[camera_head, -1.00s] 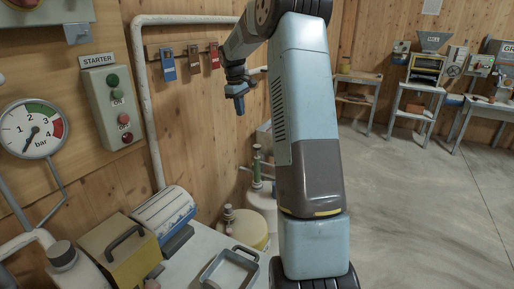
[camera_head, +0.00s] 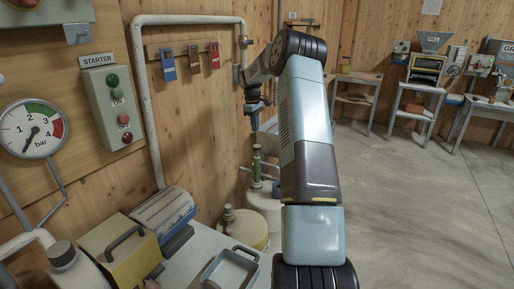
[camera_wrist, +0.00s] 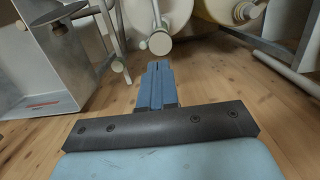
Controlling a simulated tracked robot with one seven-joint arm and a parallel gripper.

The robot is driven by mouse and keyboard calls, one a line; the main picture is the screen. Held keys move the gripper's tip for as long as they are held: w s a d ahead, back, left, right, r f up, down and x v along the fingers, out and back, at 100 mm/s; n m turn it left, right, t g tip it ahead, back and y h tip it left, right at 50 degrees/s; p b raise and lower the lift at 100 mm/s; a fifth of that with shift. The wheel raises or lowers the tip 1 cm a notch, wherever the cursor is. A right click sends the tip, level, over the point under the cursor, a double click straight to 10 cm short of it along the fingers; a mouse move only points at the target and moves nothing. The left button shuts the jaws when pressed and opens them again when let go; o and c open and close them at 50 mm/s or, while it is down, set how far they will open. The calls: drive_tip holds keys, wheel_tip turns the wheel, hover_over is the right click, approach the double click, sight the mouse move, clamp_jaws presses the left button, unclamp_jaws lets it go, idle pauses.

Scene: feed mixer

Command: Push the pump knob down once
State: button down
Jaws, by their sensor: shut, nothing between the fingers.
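A hand pump (camera_head: 257,166) with a green body and a pale knob on top stands upright on the white drum (camera_head: 262,203), beside the wooden wall. My gripper (camera_head: 254,124) points downward above this pump, with a visible gap. In the wrist view my gripper's blue fingers (camera_wrist: 158,68) are together and empty. A round pale knob (camera_wrist: 160,42) shows just beyond the fingertips, apart from them as far as I can tell. A second, shorter pump (camera_head: 228,214) stands on the drum with the yellowish lid (camera_head: 247,232).
A starter box (camera_head: 112,105), a pressure gauge (camera_head: 33,129) and a white pipe (camera_head: 148,100) are on the wall at left. A yellow box (camera_head: 118,250) and a metal tray (camera_head: 231,268) sit on the near bench. Open concrete floor lies to the right.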

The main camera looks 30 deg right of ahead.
sight(257, 146)
drive_tip(key=shift+s+d+f, duration=0.1)
drive_tip(key=shift+s+f, duration=0.05)
drive_tip(key=shift+f, duration=1.6)
drive_tip(key=shift+s+d+f, duration=0.1)
drive_tip(key=shift+s+f, duration=0.05)
drive_tip(key=shift+f, duration=1.55)
drive_tip(key=shift+f, duration=0.1)
